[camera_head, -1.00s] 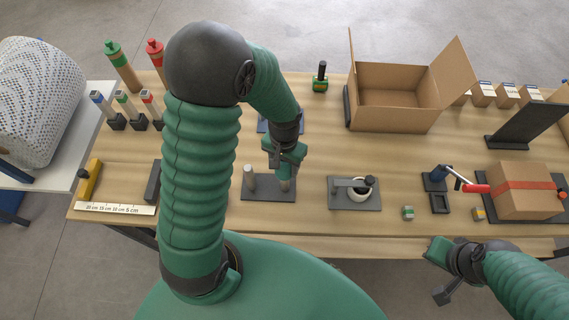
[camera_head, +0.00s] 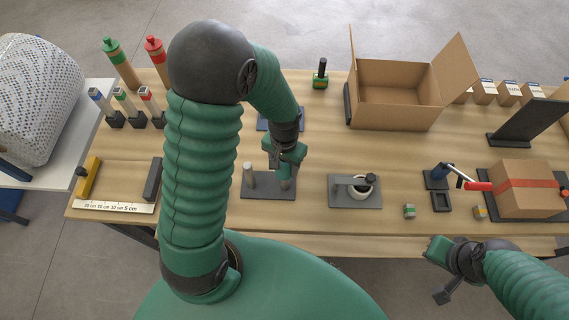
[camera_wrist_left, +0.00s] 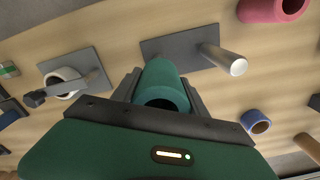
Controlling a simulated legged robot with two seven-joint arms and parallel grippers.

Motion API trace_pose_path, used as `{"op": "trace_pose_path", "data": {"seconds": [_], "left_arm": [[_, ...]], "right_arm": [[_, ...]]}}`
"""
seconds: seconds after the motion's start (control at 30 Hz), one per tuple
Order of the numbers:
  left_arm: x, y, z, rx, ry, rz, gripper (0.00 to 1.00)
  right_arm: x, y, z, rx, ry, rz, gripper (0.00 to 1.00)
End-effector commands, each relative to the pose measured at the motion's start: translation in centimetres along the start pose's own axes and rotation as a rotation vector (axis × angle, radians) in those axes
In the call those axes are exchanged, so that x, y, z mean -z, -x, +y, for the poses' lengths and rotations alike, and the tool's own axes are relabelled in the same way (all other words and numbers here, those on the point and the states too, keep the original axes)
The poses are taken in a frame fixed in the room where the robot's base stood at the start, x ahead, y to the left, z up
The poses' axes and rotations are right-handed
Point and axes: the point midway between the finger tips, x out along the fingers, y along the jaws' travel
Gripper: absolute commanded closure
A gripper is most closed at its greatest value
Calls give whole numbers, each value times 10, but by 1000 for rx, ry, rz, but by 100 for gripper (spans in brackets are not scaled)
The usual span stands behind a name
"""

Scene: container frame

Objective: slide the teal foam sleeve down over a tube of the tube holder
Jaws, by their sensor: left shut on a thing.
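My left gripper (camera_head: 286,172) points down over the right part of the tube holder (camera_head: 262,194), a dark plate on the table. In the left wrist view it is shut on the teal foam sleeve (camera_wrist_left: 161,83), which sits between its two fingers with its open end towards the camera. One bare grey tube (camera_head: 249,177) stands upright on the holder, left of the gripper; it also shows in the left wrist view (camera_wrist_left: 222,58). Whether the sleeve is around the other tube is hidden. My right gripper (camera_head: 442,272) is at the table's front edge; its jaws are unclear.
A grey fixture with a white ring (camera_head: 356,192) stands right of the holder. A blue sleeve (camera_wrist_left: 255,121) and a pink sleeve (camera_wrist_left: 272,9) show in the left wrist view. An open cardboard box (camera_head: 395,114) is behind. Table between box and fixture is clear.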

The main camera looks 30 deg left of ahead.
Motion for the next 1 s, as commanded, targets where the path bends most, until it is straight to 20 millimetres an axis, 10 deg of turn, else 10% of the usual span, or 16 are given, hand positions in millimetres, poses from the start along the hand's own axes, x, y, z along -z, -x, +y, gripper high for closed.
{"op": "trace_pose_path", "data": {"seconds": [1.0], "left_arm": [[0, -16, 0, 0, 0, 0, 86]], "right_arm": [[-3, -11, 0, 0, 0, 0, 100]]}}
